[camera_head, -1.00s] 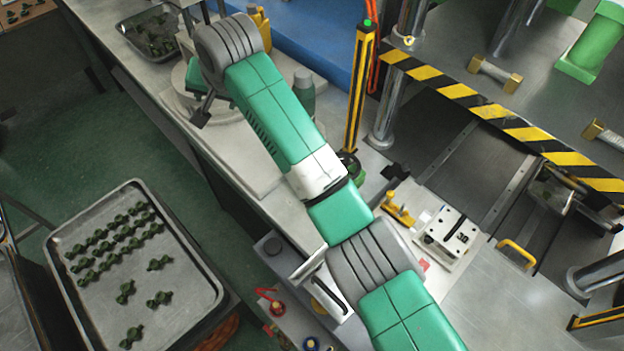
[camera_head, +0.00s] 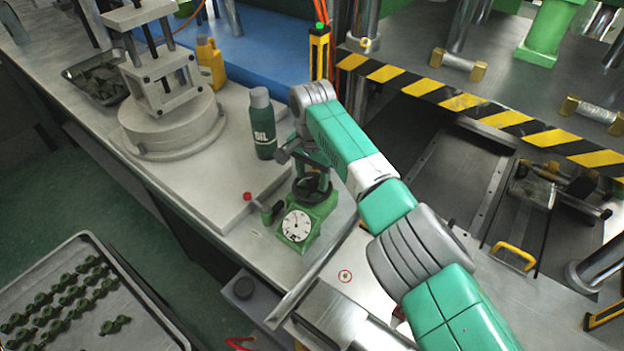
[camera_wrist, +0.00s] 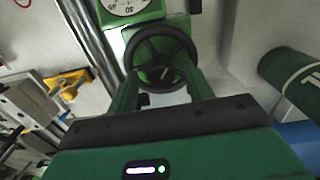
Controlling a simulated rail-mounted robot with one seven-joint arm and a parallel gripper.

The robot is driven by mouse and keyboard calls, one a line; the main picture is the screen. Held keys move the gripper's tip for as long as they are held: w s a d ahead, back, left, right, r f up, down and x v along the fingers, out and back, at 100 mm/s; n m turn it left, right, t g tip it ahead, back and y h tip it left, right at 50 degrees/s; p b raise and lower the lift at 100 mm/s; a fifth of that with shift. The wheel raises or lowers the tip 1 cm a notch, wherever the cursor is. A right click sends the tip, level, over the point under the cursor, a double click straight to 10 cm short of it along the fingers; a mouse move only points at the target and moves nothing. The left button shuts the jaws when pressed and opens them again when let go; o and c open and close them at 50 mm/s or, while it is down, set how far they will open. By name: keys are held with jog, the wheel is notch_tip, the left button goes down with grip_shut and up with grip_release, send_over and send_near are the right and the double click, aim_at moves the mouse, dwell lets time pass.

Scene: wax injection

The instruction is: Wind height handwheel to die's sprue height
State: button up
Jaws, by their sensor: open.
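The black height handwheel (camera_head: 312,190) sits on a green housing with a white round dial (camera_head: 296,225), on the bench at the centre of the head view. In the wrist view the handwheel (camera_wrist: 160,50) lies straight ahead, with the dial (camera_wrist: 125,4) partly cut off at the top edge. My gripper (camera_wrist: 163,75) is open, its two green fingers reaching toward the wheel's near rim on either side. I cannot tell whether they touch it. In the head view my wrist is over the handwheel and hides part of it. I cannot clearly identify the die.
A dark green oil bottle (camera_head: 262,125) stands close behind the handwheel and shows at right in the wrist view (camera_wrist: 295,78). A red knob (camera_head: 247,196) is left of the dial. A plate-and-post fixture (camera_head: 165,85) stands at back left. A striped press edge (camera_head: 460,102) lies right.

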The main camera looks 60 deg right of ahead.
jog(key=shift+f, duration=0.35)
jog(key=shift+c, duration=0.2)
jog(key=c, duration=0.9)
jog(key=shift+r, duration=0.1)
jog(key=shift+c, duration=0.2)
jog(key=shift+n+p, duration=0.3)
jog(key=shift+p, duration=0.15)
